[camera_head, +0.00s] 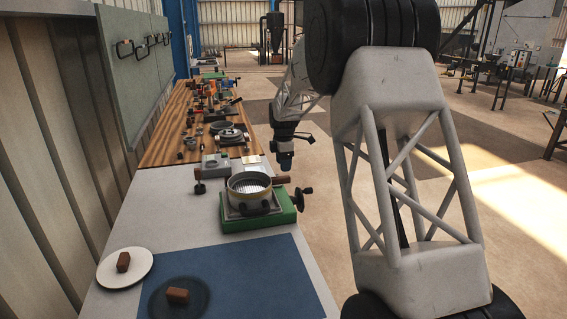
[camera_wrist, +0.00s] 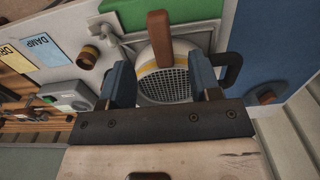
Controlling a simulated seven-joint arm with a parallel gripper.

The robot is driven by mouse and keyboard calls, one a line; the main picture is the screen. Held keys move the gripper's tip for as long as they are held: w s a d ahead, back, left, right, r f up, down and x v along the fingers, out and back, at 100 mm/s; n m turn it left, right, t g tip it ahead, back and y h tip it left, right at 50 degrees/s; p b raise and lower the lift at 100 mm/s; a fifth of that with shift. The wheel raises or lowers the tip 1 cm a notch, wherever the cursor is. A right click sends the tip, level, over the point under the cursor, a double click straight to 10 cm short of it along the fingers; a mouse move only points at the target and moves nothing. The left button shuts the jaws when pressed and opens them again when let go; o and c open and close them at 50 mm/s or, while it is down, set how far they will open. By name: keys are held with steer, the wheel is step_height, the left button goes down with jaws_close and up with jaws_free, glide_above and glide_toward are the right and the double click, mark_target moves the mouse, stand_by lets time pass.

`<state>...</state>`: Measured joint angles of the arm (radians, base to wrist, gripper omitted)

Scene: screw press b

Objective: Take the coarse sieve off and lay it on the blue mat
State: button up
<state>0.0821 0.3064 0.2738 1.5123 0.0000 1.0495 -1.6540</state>
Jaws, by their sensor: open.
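The coarse sieve (camera_head: 249,185) is a round, cream-and-yellow-rimmed ring with a mesh floor, seated on a green base (camera_head: 289,214) on the bench. In the wrist view its mesh (camera_wrist: 165,86) shows between my fingers, and a brown handle (camera_wrist: 160,38) sticks out from its rim. My gripper (camera_head: 286,163) is open and empty. Contact cannot be told. The blue mat (camera_head: 255,280) lies at the near end of the bench.
A dark round disc (camera_head: 198,305) with a brown block (camera_head: 177,295) on it lies on the mat's left part. A white plate (camera_head: 112,275) with another brown block stands left of it. The mat's right part is clear. A black-handled crank (camera_head: 303,191) juts from the base's right side.

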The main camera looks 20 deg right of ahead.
mark_target(283, 177)
steer(key=shift+f, duration=0.15)
steer(key=shift+f, duration=3.75)
jaws_close()
